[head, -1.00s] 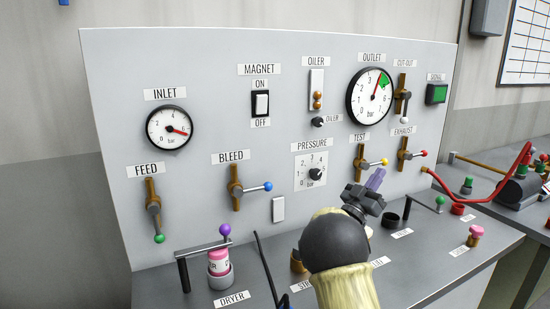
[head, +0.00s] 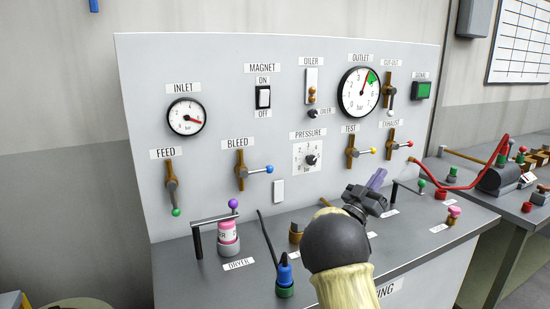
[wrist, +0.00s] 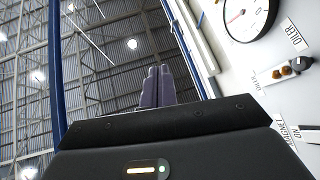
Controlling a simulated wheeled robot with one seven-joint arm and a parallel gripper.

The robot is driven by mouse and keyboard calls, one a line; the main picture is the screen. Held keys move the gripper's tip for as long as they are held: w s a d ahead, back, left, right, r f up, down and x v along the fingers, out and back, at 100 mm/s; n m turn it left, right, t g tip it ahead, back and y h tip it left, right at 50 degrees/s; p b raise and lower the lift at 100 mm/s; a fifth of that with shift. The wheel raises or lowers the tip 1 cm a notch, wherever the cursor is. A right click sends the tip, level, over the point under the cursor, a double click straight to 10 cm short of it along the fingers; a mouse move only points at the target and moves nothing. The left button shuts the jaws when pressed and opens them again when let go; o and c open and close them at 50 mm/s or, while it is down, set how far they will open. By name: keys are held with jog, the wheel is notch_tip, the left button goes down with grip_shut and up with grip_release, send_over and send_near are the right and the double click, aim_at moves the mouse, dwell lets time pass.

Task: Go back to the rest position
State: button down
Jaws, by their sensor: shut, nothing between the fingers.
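My gripper (head: 376,181) is in front of the control panel (head: 220,80), low and right of the pressure dial (head: 311,160), above the bench top. Its purple fingers are together with nothing between them. In the wrist view the fingers (wrist: 157,87) stand upright side by side, with the hall ceiling behind them and the panel at the right. My dark, rounded arm joint hides part of the bench below the gripper.
The bench (head: 200,290) carries a pink dryer cartridge (head: 228,236) with a purple-knobbed lever and a blue-green plug (head: 285,275). A red hose (head: 462,185) runs to a second bench at the right.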

jog(key=s+a+f+n+g+y, duration=0.25)
jog(key=s+a+f+y, duration=0.2)
jog(key=f+y, duration=0.45)
jog(key=s+a+f+n+g+y, duration=0.2)
jog(key=s+a+f+n+y, duration=0.15)
jog(key=s+f+y, duration=0.35)
jog(key=s+a+f+n+g+y, duration=0.1)
jog(key=s+a+f+g, duration=0.15)
jog(key=s, duration=0.55)
jog(key=s+a+f+n+g+y, duration=0.15)
jog(key=s+f+g, duration=0.25)
jog(key=s, duration=0.4)
jog(key=s+a+f+g+y, duration=0.1)
jog(key=s+f+g, duration=0.25)
jog(key=s, duration=0.55)
notch_tip(320, 180, down, 10)
jog(key=b, duration=1.1)
notch_tip(320, 180, up, 24)
jog(key=p, duration=2.4)
jog(key=shift+w+r+t+p, duration=0.2)
jog(key=shift+w+t+p, duration=0.15)
jog(key=shift+t, duration=0.1)
